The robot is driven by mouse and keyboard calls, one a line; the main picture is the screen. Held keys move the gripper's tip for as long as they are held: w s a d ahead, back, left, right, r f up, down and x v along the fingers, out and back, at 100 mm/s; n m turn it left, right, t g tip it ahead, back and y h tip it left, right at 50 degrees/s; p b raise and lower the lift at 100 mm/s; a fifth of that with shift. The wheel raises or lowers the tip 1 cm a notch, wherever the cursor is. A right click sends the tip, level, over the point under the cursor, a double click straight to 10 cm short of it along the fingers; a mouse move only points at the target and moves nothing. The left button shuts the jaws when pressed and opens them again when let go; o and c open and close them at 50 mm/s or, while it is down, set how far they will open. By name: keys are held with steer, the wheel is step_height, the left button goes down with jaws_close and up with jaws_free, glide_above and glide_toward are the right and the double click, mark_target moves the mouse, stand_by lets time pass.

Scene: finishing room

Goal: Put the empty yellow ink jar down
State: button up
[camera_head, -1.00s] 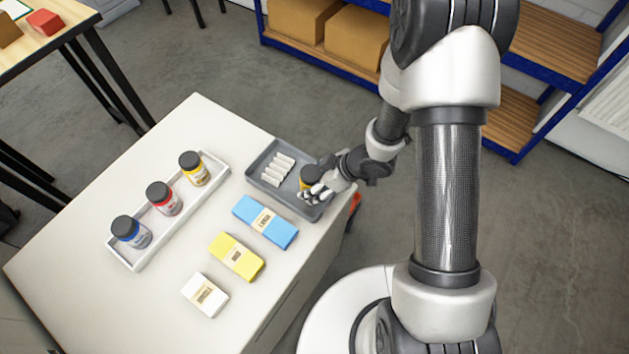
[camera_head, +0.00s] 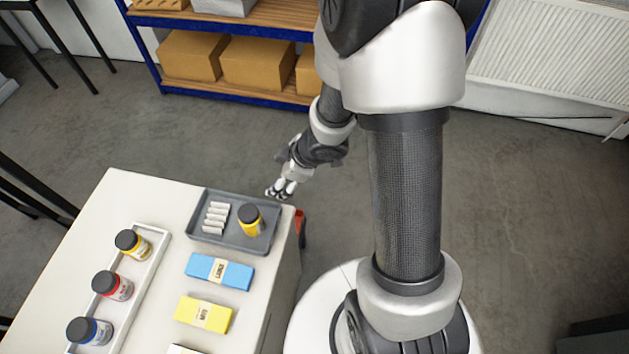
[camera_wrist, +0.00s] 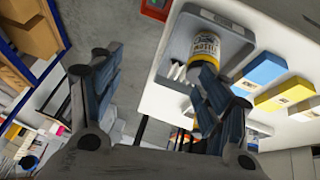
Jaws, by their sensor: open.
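The yellow ink jar (camera_head: 250,220) with a dark lid stands upright in the right part of the grey tray (camera_head: 207,238), beside several white sticks. It also shows in the wrist view (camera_wrist: 206,45), where one finger overlaps its lower part. My gripper (camera_head: 281,188) is open and empty, just beyond the tray's back right corner and apart from the jar in the head view. In the wrist view my gripper's two fingers (camera_wrist: 150,85) are spread wide. I cannot tell from the label whether the jar is empty.
A white rack (camera_head: 140,285) at the left holds a yellow, a red and a blue jar. A blue packet (camera_head: 220,271) and a yellow packet (camera_head: 203,314) lie in front of the tray. A shelf with cardboard boxes (camera_head: 258,63) stands behind. Open floor lies right of the table.

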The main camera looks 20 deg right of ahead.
steer(key=s+d+r+m+t+h, duration=0.1)
steer(key=d+r+m+h, duration=0.25)
steer(key=r, duration=0.55)
steer(key=s+d+r+m+t+h, duration=0.1)
steer(key=s+d+r+m+h, duration=0.15)
steer(key=d+r, duration=0.45)
steer(key=s+a+r+m+g+y, duration=0.1)
steer(key=s+a+r, duration=0.3)
steer(key=s, duration=0.4)
steer(key=s+a+r+m+g+y, duration=0.1)
steer(key=s+a+r+m, duration=0.3)
steer(key=s, duration=0.4)
steer(key=shift+s+a+r+y, duration=0.25)
steer(key=shift+s+a+y, duration=0.05)
steer(key=shift+a, duration=0.4)
